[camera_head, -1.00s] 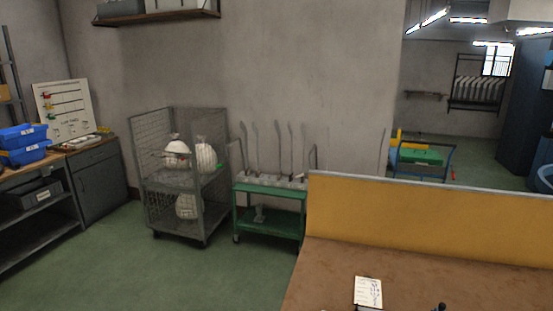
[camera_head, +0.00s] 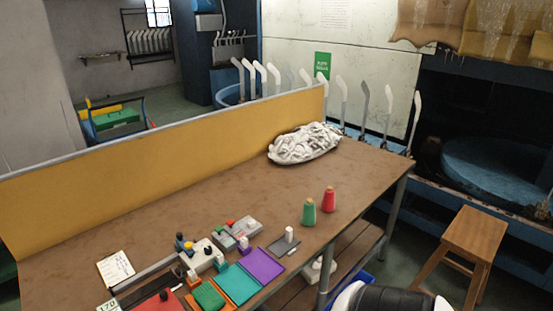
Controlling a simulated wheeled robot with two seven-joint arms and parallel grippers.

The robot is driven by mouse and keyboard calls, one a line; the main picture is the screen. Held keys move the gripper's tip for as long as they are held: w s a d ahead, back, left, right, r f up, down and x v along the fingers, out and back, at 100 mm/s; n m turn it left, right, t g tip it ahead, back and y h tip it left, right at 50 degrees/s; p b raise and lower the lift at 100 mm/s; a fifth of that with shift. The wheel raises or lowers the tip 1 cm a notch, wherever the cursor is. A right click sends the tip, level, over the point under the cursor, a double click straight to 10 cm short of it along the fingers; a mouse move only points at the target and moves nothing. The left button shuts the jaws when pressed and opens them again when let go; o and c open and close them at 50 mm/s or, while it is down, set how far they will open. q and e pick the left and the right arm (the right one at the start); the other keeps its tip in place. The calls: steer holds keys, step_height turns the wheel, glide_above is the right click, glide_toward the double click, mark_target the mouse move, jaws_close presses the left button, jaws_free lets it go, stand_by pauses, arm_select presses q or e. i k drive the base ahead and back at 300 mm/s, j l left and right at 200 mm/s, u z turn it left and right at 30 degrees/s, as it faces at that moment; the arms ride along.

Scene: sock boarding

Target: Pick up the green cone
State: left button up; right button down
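The green cone (camera_head: 309,213) stands upright on the brown table (camera_head: 190,180), near its right front edge. It has a tan top. A red cone (camera_head: 329,201) of similar shape stands just to its right and slightly farther back, with a small gap between them. Neither of my grippers is in view. Nothing is seen touching the green cone.
Left of the cones are a white spool (camera_head: 289,235) on a dark pad, coloured mats including a purple one (camera_head: 262,265), and small devices. A white pile (camera_head: 304,143) lies at the back. A yellow partition (camera_head: 130,170) borders the table. A wooden stool (camera_head: 475,237) stands right.

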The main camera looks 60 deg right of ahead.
mark_target(308, 219)
steer(key=z, duration=2)
